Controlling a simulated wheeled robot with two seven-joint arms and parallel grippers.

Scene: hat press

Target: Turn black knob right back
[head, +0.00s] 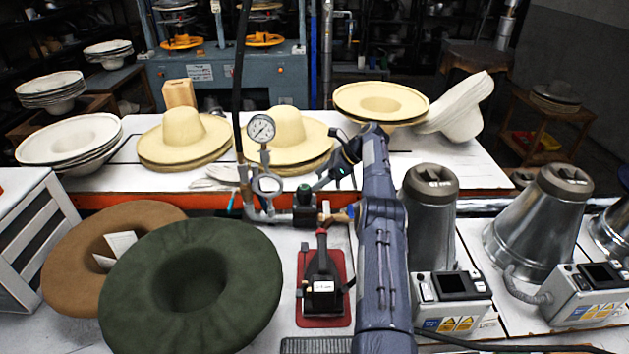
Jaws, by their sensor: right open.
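A black knob (304,194) sits on the valve and pipe assembly in the middle of the table, just right of the round pressure gauge (261,128). My right arm reaches up from the bottom of the head view, and its dark gripper (325,179) points left and down from the arm's far end. The gripper is open, just right of and above the knob. I cannot tell whether a finger touches the knob. The arm hides part of the table behind it. My left gripper is not in view.
A black device on a red base (323,290) stands in front of the valve. Green (190,285) and brown (70,262) hats lie at left. Straw hats (185,140) line the back table. Metal cones (540,225) and control boxes (450,300) stand at right. A dark hose (240,80) rises near the gauge.

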